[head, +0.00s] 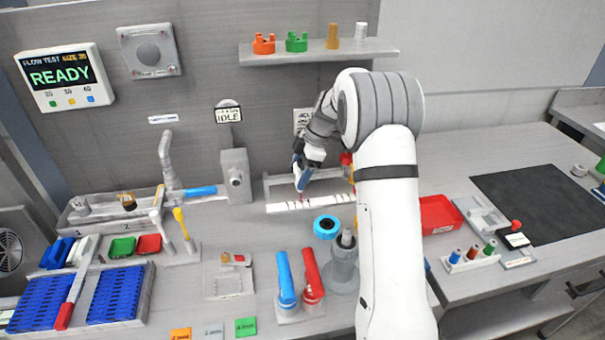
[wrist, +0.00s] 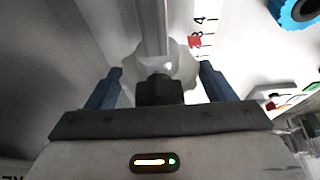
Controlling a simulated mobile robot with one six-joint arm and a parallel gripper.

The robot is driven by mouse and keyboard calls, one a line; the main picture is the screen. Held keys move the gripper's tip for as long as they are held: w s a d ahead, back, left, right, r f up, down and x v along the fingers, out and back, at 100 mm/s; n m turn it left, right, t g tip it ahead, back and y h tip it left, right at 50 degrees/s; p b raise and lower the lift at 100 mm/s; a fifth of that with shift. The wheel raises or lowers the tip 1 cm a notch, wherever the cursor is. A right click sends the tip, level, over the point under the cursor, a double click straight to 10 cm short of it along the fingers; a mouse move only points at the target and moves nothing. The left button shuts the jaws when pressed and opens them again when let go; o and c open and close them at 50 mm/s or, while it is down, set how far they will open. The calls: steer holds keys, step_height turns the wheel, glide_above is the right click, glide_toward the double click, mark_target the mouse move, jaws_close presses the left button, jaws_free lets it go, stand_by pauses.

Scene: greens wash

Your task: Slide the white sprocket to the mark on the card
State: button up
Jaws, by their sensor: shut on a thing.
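The white sprocket (wrist: 184,66) is a pale toothed wheel between my blue fingers in the wrist view. My gripper (wrist: 161,72) is shut on it, and its dark palm hides part of the wheel. A grey rod (wrist: 147,22) runs up to the sprocket. The white card (wrist: 208,22) with black scale marks and numbers lies beside the rod. A red mark (wrist: 195,41) shows on it, just up and right of the sprocket. In the head view my gripper (head: 301,184) is over the long card (head: 330,199); the sprocket is hard to make out there.
A blue ring (head: 326,227) lies in front of the card and also shows in the wrist view (wrist: 296,10). A grey post (head: 237,176) stands left of the card. Blue and red handles (head: 286,280) stand nearer.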

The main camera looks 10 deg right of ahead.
steer(key=o, duration=1.4)
steer(key=shift+d, duration=0.1)
steer(key=v, duration=0.7)
steer(key=shift+d+r+b, duration=0.15)
steer(key=shift+r+b, duration=0.2)
